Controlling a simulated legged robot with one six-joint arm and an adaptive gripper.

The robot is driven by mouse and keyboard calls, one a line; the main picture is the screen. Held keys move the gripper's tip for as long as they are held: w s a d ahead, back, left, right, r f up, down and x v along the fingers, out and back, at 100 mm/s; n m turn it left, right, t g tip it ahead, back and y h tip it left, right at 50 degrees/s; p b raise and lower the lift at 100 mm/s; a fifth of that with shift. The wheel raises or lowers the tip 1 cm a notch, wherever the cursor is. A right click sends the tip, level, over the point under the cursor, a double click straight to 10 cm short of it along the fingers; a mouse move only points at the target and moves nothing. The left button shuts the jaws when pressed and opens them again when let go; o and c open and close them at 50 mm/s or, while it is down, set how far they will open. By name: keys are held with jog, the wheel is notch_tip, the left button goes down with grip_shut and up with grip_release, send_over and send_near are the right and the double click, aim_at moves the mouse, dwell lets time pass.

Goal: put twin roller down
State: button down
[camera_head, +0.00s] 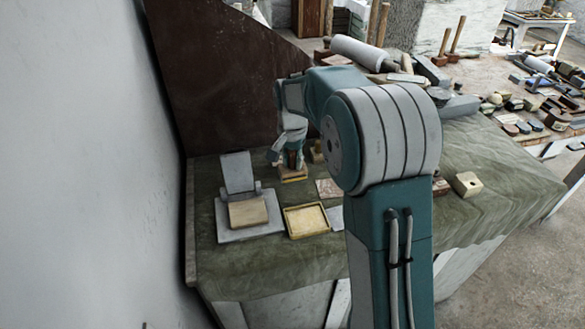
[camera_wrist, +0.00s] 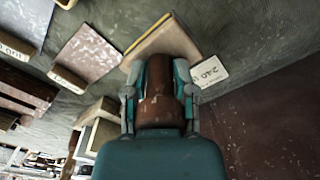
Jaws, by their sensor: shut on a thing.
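My gripper (camera_head: 291,160) is low over the green-grey stone table (camera_head: 245,262), near the dark back panel. In the wrist view my gripper (camera_wrist: 158,72) is shut on a brown, rounded handle (camera_wrist: 160,100), which I take to be the twin roller's. A flat tan piece (camera_wrist: 168,42) with a yellow edge lies just beyond the handle. It also shows under the fingers in the head view (camera_head: 293,175). I cannot tell whether it is joined to the handle or beneath it. No rollers can be made out.
Left of the gripper stands a grey hinged press (camera_head: 238,172) with a tan block (camera_head: 248,212). A yellow-rimmed tray (camera_head: 290,224) and a speckled slab (camera_head: 327,188) lie in front. A white card (camera_wrist: 209,72) is close by. The dark panel (camera_head: 215,70) rises behind. The table's front left is clear.

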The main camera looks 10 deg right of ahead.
aim_at(292, 168)
notch_tip(292, 168, down, 3)
jog(key=shift+s+r, duration=0.1)
jog(key=shift+c, duration=2.2)
grip_release()
